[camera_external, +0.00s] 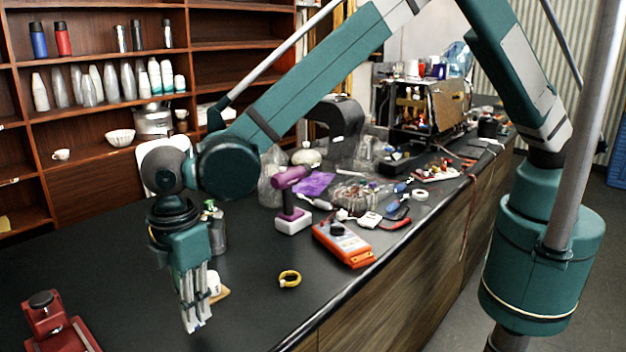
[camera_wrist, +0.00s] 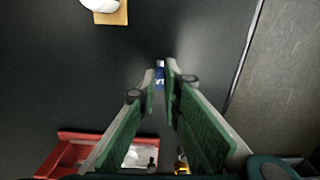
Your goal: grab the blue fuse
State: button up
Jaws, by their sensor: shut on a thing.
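The blue fuse (camera_wrist: 160,77) is a small blue piece with white ends, in the upper middle of the wrist view. It sits between the fingertips of my gripper (camera_wrist: 160,72), which are closed on it from both sides. In the external view my gripper (camera_external: 197,328) points straight down over the near left part of the black counter. There the fuse is too small to tell clearly from the fingertips. I cannot tell whether the fuse still touches the counter.
A red device (camera_external: 60,325) stands at the lower left. A white object on a small wooden piece (camera_wrist: 113,15) is close by. A yellow ring (camera_external: 290,278), an orange meter (camera_external: 343,243) and a purple drill (camera_external: 291,190) lie to the right. The counter's edge is on the right.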

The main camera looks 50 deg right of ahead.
notch_tip(320, 180, up, 8)
jog(key=shift+r+b, duration=0.1)
jog(key=shift+b, duration=0.25)
jog(key=shift+r, duration=0.15)
dwell(0.5)
